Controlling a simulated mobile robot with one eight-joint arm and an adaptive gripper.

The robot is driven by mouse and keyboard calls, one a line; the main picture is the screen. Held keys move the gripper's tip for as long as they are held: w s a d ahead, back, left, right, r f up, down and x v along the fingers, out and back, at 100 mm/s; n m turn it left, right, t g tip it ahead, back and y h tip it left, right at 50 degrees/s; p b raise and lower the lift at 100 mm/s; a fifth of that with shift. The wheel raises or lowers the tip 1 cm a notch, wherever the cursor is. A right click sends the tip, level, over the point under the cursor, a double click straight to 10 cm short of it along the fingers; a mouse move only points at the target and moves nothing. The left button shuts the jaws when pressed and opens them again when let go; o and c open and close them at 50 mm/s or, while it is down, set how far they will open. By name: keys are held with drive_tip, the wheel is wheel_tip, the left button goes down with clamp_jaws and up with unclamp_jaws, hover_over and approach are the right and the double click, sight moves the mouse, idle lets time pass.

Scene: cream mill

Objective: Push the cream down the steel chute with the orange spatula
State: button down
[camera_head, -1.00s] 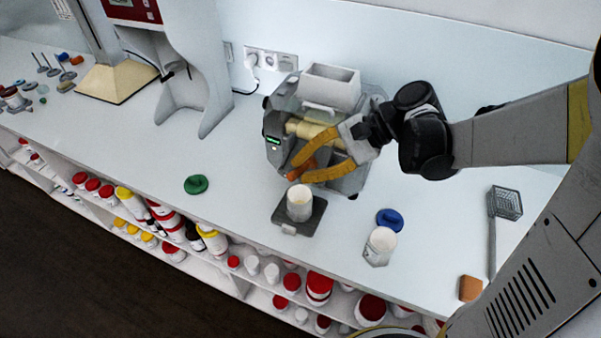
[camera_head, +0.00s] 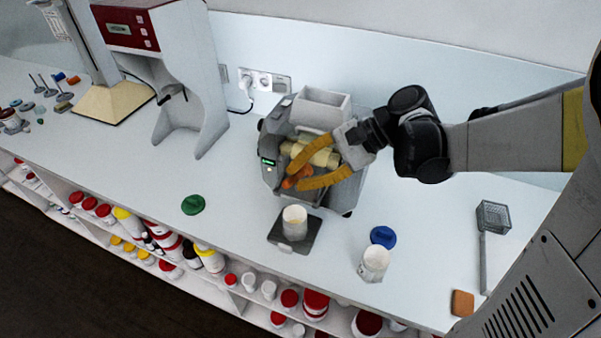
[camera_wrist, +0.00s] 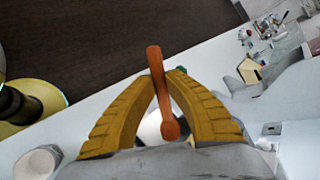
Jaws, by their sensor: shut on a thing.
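The mill (camera_head: 270,150), a grey machine with pale rollers (camera_head: 322,157), stands at the centre of the counter. My gripper (camera_head: 295,177) is at its front, below the rollers, its yellow fingers shut on the orange spatula (camera_head: 289,184). The wrist view shows the spatula (camera_wrist: 155,60) between the fingertips (camera_wrist: 164,80). The fingers and spatula largely cover the steel chute area, so I cannot tell cream on it or whether the spatula touches it. A white jar (camera_head: 294,222) stands upright on a dark scale in front of the mill.
Another white jar (camera_head: 373,264) and a blue lid (camera_head: 383,237) are to the right. A green lid (camera_head: 193,205) lies left. An orange block (camera_head: 462,303) and a wire-basket tool (camera_head: 493,216) lie far right. The counter's front edge is close below the scale.

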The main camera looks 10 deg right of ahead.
drive_tip(key=shift+s+a+r+p, duration=0.2)
drive_tip(key=shift+r+p, duration=0.1)
drive_tip(key=shift+r, duration=0.25)
drive_tip(key=shift+s+a+r+p, duration=0.1)
drive_tip(key=shift+s+r+p, duration=0.15)
drive_tip(key=shift+r, duration=0.25)
drive_tip(key=shift+w, duration=0.1)
drive_tip(key=shift+s+a+r+p, duration=0.15)
drive_tip(key=shift+s+r+p, duration=0.15)
drive_tip(key=shift+r+p, duration=0.4)
drive_tip(key=shift+s+a+r+p, duration=0.15)
drive_tip(key=shift+s+r+p, duration=0.15)
drive_tip(key=shift+r+p, duration=0.35)
